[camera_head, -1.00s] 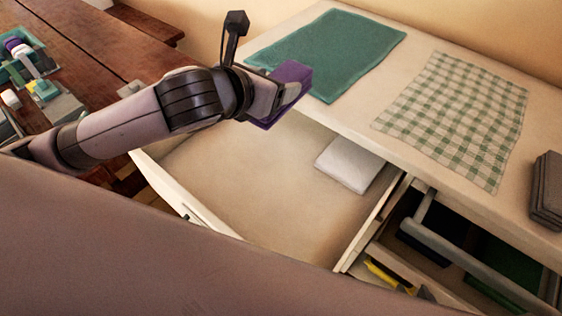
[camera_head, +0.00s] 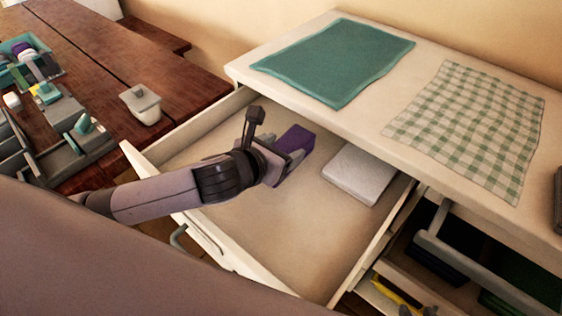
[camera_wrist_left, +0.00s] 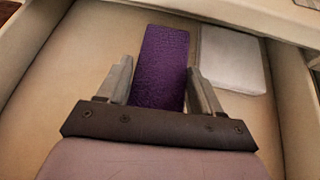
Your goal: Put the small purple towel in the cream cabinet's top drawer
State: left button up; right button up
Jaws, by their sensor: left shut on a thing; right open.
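The small purple towel (camera_head: 296,139) is folded into a block. My left gripper (camera_head: 284,158) is shut on it inside the open top drawer of the cream cabinet. The left wrist view shows the towel (camera_wrist_left: 160,68) between the two fingers (camera_wrist_left: 158,85), over the drawer floor. I cannot tell whether the towel touches the floor. The open drawer (camera_head: 237,226) is pulled out below the cabinet top (camera_head: 371,112). A folded white cloth (camera_head: 358,174) lies in it, right of the towel. My right gripper is not in view.
A teal towel (camera_head: 335,62) and a green checked cloth (camera_head: 470,126) lie on the cabinet top. Another open drawer (camera_head: 470,258) with dark and yellow things is at lower right.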

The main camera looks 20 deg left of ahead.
pick_arm(q)
notch_tip(320, 180, down, 4)
jog(key=shift+r+b, duration=0.1)
jog(key=shift+b, duration=0.4)
jog(key=shift+r, duration=0.1)
jog(key=o, duration=1.4)
jog(key=shift+s, duration=0.1)
jog(key=shift+s+a+r, duration=0.1)
jog(key=shift+s+r, duration=0.05)
jog(key=shift+s, duration=0.05)
jog(key=p+v, duration=0.1)
jog(key=v, duration=1)
jog(key=shift+s+r+p, duration=0.1)
jog(key=shift+s+p, duration=0.1)
jog(key=shift+p, duration=0.2)
